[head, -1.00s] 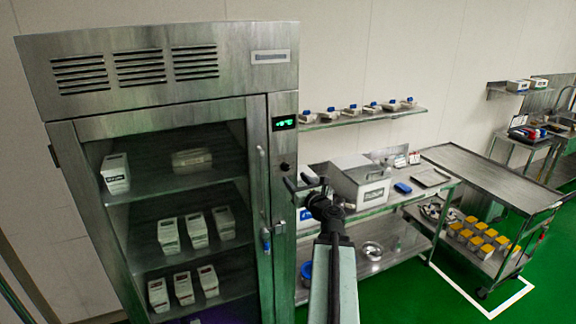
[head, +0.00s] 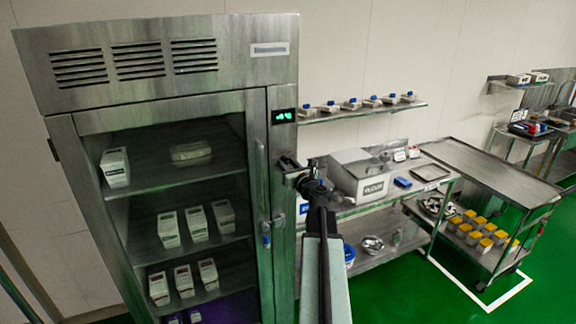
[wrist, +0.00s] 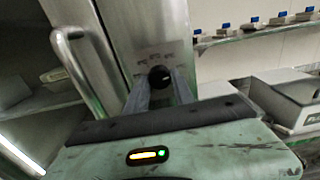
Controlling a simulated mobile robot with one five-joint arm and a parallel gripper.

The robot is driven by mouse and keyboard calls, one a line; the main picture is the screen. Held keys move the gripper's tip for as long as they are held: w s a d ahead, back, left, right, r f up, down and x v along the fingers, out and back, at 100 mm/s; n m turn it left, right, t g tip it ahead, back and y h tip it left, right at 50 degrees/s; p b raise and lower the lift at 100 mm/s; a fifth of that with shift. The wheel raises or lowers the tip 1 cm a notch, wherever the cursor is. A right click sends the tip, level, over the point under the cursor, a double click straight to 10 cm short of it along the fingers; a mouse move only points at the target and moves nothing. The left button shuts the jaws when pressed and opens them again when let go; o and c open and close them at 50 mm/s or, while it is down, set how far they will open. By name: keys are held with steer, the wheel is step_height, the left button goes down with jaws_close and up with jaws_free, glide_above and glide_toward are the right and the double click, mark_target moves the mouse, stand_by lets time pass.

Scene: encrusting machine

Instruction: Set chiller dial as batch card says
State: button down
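The chiller (head: 70,120) is a tall steel cabinet with a glass door on the left. A display (head: 284,116) with green characters, too small to read, is on its right panel. In the wrist view, the black round chiller dial (wrist: 160,76) sits on the steel panel, with faint small marks above it. My gripper (head: 287,164) is at that panel below the display and covers the dial in the head view. In the wrist view, its two fingers (wrist: 159,88) are apart, one on each side of the dial; contact is unclear. I cannot identify the batch card for certain.
The door handle (wrist: 75,65) is just left of the fingers in the wrist view. A steel bench with a lidded box (head: 362,178) and small white cards (head: 399,156) stands right of the chiller. A wall shelf (head: 365,113) holds several blue-topped containers. Green floor is clear at front right.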

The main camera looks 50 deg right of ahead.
steer(key=shift+n, duration=0.4)
steer(key=n, duration=0.4)
steer(key=shift+n, duration=0.3)
steer(key=n, duration=1.2)
steer(key=shift+n, duration=0.4)
steer(key=n, duration=0.5)
steer(key=shift+r+n, duration=0.1)
steer(key=shift+n, duration=0.2)
steer(key=c, duration=1.1)
jaws_free()
